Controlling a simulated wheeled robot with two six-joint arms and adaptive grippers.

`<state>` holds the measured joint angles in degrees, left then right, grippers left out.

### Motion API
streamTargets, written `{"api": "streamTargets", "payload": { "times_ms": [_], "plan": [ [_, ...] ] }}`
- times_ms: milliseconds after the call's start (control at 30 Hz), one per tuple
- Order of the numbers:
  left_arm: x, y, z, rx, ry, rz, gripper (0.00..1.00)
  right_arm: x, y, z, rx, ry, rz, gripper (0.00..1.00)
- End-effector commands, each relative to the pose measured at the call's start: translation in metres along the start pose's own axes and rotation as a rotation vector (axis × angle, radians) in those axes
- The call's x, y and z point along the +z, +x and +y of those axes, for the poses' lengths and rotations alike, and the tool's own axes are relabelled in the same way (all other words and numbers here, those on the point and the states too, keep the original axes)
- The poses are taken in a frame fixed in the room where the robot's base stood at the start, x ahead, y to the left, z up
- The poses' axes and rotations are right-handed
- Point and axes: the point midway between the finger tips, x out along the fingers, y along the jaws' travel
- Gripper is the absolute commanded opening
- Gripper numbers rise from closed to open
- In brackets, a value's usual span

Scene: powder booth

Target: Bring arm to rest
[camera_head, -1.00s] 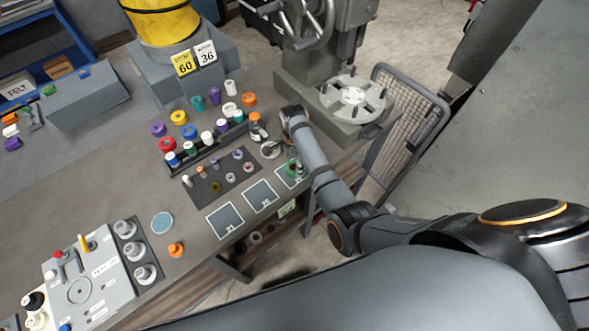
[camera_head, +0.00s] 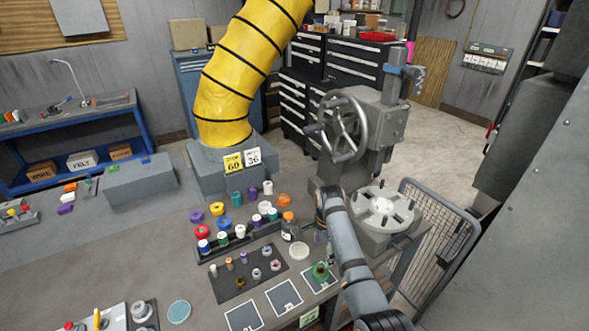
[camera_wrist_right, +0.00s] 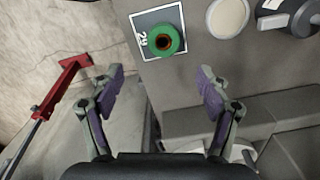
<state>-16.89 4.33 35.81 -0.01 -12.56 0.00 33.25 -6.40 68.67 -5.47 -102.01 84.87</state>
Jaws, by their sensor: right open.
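My right arm (camera_head: 348,248) comes in from the lower right in the head view and reaches over the bench's right end. Its gripper, partly hidden by the wrist, points down near the bench edge. In the right wrist view its two purple-padded fingers (camera_wrist_right: 162,95) stand wide apart with nothing between them. A green ring (camera_wrist_right: 163,40) sits on a dark square pad (camera_wrist_right: 178,17) beyond the fingertips, apart from them. The ring also shows in the head view (camera_head: 320,271). My left gripper is not in view.
A grey press with a handwheel (camera_head: 343,124) and round table (camera_head: 383,208) stands close to the right arm. A wire mesh panel (camera_head: 438,232) is right of it. Several coloured caps and bottles (camera_head: 223,223) stand on the bench (camera_head: 120,255). Its left middle is clear.

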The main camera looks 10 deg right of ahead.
Motion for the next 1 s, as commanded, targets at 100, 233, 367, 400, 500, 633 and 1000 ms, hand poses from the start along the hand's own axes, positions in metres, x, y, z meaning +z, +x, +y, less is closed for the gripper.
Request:
{"api": "streamTargets", "payload": {
  "times_ms": [100, 233, 367, 400, 500, 633, 1000],
  "plan": [
    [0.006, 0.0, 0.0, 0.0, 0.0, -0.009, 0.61, -0.006, 0.011, 0.013, -0.01, -0.055, 0.004, 0.77],
    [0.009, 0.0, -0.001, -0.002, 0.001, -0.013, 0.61, -0.026, 0.038, 0.062, -0.056, -0.287, 0.036, 0.77],
    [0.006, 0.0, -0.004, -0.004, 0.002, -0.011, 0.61, -0.043, 0.048, 0.125, -0.106, -0.613, 0.105, 0.77],
    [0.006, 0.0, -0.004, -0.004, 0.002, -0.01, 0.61, -0.046, 0.047, 0.141, -0.116, -0.698, 0.125, 0.77],
    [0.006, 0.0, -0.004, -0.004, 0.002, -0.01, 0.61, -0.049, 0.04, 0.173, -0.131, -0.88, 0.171, 0.77],
    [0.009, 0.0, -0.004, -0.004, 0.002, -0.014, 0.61, -0.049, 0.028, 0.207, -0.142, -1.075, 0.22, 0.77],
    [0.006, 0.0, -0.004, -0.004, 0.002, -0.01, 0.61, -0.038, -0.016, 0.271, -0.156, -1.502, 0.327, 0.77]
  ]
}}
